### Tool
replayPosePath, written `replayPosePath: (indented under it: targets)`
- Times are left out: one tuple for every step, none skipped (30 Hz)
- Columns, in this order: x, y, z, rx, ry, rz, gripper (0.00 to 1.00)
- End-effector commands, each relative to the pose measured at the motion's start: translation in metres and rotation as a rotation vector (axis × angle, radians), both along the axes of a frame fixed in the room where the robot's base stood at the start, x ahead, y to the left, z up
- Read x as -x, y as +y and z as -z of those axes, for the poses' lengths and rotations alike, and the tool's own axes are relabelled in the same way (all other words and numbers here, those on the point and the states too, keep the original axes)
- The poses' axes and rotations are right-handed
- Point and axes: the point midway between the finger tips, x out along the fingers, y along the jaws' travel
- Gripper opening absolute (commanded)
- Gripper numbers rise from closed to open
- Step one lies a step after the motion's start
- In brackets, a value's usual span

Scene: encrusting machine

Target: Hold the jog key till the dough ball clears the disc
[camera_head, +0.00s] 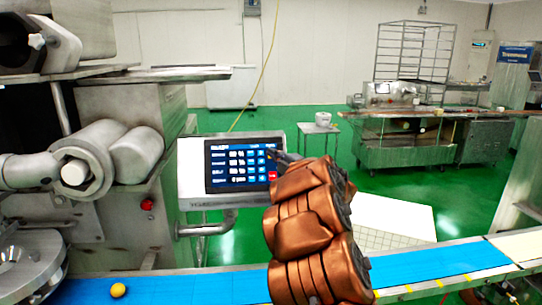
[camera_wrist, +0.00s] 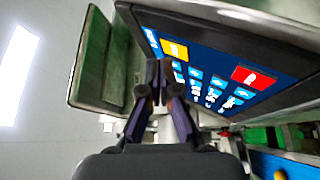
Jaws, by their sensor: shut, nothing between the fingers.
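The control panel (camera_head: 240,165) has a dark blue screen with rows of light keys and a red key at its lower right. In the wrist view the panel screen (camera_wrist: 213,68) shows a yellow key (camera_wrist: 174,50) and a red key (camera_wrist: 254,77). My gripper (camera_wrist: 158,72) is shut and empty, its tips close beside the yellow key; I cannot tell if they touch. In the head view my arm hides part of the panel's right side. A yellow dough ball (camera_head: 118,290) sits on the blue belt, right of a round metal disc part (camera_head: 28,265).
The blue conveyor belt (camera_head: 200,288) runs along the bottom, passing behind my arm. Metal rollers (camera_head: 100,165) and a red button (camera_head: 147,204) are on the machine at left. A small table (camera_head: 318,131) and steel equipment (camera_head: 400,145) stand farther back on open green floor.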

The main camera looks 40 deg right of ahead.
Motion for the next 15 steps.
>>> replayPosePath:
  targets:
    - [0.0011, 0.0008, -0.0007, 0.000, 0.000, 0.000, 0.00]
    - [0.0014, 0.0011, -0.0010, 0.000, 0.000, 0.000, 0.00]
    - [0.0016, 0.0012, -0.0011, 0.000, 0.000, 0.000, 0.00]
    - [0.0016, 0.0013, -0.0010, 0.000, 0.000, 0.000, 0.00]
    - [0.0015, 0.0013, -0.0009, 0.000, 0.000, 0.000, 0.00]
    - [0.0015, 0.0012, -0.0009, 0.000, 0.000, 0.000, 0.00]
    - [0.0015, 0.0012, -0.0008, -0.001, 0.000, 0.000, 0.00]
    - [0.0015, 0.0012, -0.0008, -0.001, 0.000, 0.000, 0.00]
    - [0.0014, 0.0012, -0.0007, -0.001, 0.000, 0.000, 0.00]
    - [0.0015, 0.0012, -0.0007, -0.001, 0.000, 0.000, 0.00]
    - [0.0016, 0.0014, -0.0009, -0.001, 0.000, 0.000, 0.00]
    - [0.0021, 0.0017, -0.0013, -0.001, 0.000, 0.000, 0.00]
    - [0.0027, 0.0021, -0.0018, 0.000, 0.000, 0.000, 0.00]
    - [0.0035, 0.0027, -0.0025, 0.000, 0.001, 0.000, 0.00]
    - [0.0050, 0.0036, -0.0036, 0.000, 0.001, 0.000, 0.00]
